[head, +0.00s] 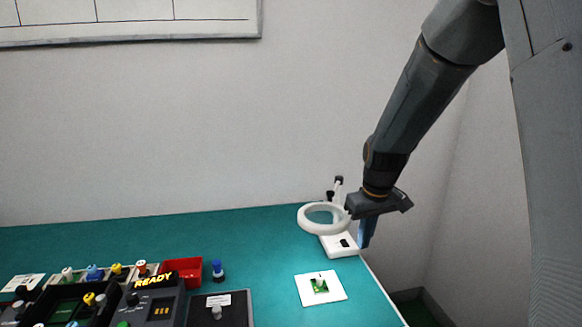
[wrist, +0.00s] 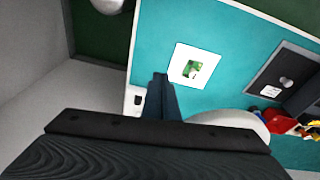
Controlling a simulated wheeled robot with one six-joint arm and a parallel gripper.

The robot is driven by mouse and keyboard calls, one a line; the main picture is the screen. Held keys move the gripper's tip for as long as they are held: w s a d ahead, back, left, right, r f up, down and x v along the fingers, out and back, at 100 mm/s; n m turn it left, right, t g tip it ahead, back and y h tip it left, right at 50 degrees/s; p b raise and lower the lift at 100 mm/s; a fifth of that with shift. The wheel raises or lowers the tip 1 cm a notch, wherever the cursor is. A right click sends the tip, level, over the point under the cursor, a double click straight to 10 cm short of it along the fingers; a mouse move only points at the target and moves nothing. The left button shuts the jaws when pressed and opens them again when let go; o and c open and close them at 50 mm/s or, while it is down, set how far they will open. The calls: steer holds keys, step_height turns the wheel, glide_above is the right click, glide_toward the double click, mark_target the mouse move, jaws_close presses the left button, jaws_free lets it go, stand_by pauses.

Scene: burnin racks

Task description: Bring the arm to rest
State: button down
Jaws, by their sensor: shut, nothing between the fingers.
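My arm reaches down from the upper right in the head view. My gripper (head: 366,235) hangs over the right edge of the green bench, beside the white ring lamp (head: 323,219). In the wrist view my gripper (wrist: 160,78) points at the bench with its two fingers together and nothing between them. Part of the white ring (wrist: 232,122) shows just beside the fingers there. I cannot tell whether my gripper touches the lamp.
A white square plate with a green board (head: 320,287) lies on the bench (head: 250,240) in front of the lamp. A red bin (head: 182,271), a blue-topped piece (head: 218,271) and a device reading READY (head: 156,298) stand at left. The bench's middle is clear.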

steer(key=s+m, duration=0.4)
steer(key=s, duration=1.6)
step_height(320, 180, down, 7)
steer(key=b, duration=0.5)
steer(key=shift+s+r+g, duration=0.15)
steer(key=shift+r+g, duration=0.05)
steer(key=shift+g, duration=0.1)
